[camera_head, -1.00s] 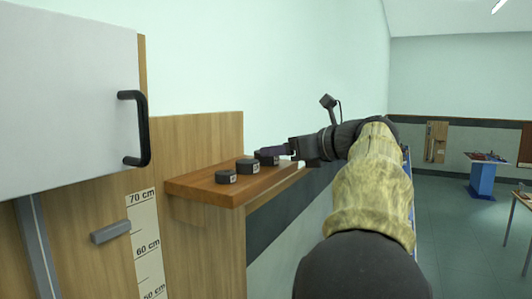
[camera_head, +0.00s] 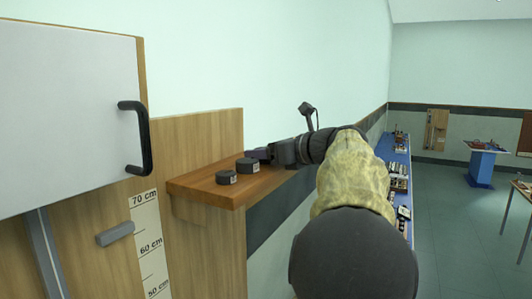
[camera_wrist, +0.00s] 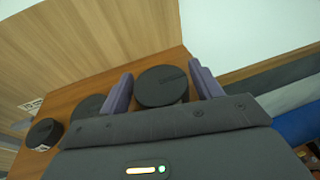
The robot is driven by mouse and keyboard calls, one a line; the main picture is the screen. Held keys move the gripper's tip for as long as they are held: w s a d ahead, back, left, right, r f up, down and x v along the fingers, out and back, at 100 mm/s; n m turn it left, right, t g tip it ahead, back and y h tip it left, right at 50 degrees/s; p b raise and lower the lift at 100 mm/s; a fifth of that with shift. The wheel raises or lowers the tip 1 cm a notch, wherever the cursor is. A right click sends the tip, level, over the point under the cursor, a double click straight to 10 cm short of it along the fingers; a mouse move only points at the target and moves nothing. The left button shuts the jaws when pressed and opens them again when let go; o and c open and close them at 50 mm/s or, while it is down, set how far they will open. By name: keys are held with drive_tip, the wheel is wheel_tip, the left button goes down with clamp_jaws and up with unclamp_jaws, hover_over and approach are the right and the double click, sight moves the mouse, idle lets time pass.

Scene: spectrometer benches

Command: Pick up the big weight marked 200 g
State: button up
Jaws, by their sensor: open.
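Three dark round weights stand in a row on a wooden shelf (camera_head: 195,185). The small one (camera_head: 226,177) is nearest in the head view, and the middle one (camera_head: 247,164) is behind it; their labels are too small to read. The farthest weight looks the largest and shows in the wrist view (camera_wrist: 160,88); its marking is not visible there. In the wrist view my open purple fingers (camera_wrist: 160,76) stand on either side of this weight, with a small gap visible on the right.
A wooden back panel (camera_head: 208,140) rises beside the shelf. A white door with a black handle (camera_head: 147,140) and a centimetre scale (camera_head: 148,240) are at left. A long blue bench with items (camera_head: 397,185) lies beyond my arm. The other weights sit close to my left finger.

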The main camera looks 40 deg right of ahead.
idle(0.3)
drive_tip(key=c, duration=0.8)
drive_tip(key=shift+c, duration=0.2)
drive_tip(key=shift+r, duration=0.15)
